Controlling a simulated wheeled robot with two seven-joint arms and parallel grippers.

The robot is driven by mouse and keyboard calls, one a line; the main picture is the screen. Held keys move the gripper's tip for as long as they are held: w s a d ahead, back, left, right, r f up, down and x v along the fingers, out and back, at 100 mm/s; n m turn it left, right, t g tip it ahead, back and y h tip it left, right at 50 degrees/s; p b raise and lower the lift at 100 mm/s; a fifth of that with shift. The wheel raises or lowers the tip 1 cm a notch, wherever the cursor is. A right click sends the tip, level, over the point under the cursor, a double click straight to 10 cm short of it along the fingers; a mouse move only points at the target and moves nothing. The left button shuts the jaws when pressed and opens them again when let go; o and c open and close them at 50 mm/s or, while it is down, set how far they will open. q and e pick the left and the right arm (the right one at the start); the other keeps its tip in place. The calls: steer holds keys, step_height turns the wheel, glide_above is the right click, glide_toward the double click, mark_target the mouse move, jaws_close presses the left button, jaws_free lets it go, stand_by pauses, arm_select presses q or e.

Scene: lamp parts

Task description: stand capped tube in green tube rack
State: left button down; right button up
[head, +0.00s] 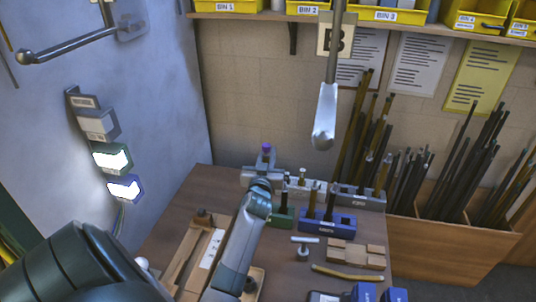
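My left arm comes in from the lower left and reaches over the bench. Its gripper (266,158) is at the far side of the bench, with the fingers close together around a small thing with a purple cap (266,148). This looks like the capped tube; its lower part is hidden behind the gripper. The green tube rack (283,217) stands on the bench, below and right of the gripper in the picture, partly hidden by my forearm. The gripper and the purple cap are apart from the rack. My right gripper is not in view.
A blue rack (338,227) stands right of the green one, with a white rack (296,187) and a grey rack (364,200) behind. A T-shaped part (304,252) and wooden blocks (352,257) lie in front. A metal rod (327,115) hangs above the bench.

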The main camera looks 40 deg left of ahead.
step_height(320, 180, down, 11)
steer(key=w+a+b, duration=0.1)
steer(key=b, duration=0.9)
steer(key=shift+b, duration=0.35)
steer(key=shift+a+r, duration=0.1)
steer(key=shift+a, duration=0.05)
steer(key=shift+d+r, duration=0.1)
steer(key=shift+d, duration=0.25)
stand_by(0.4)
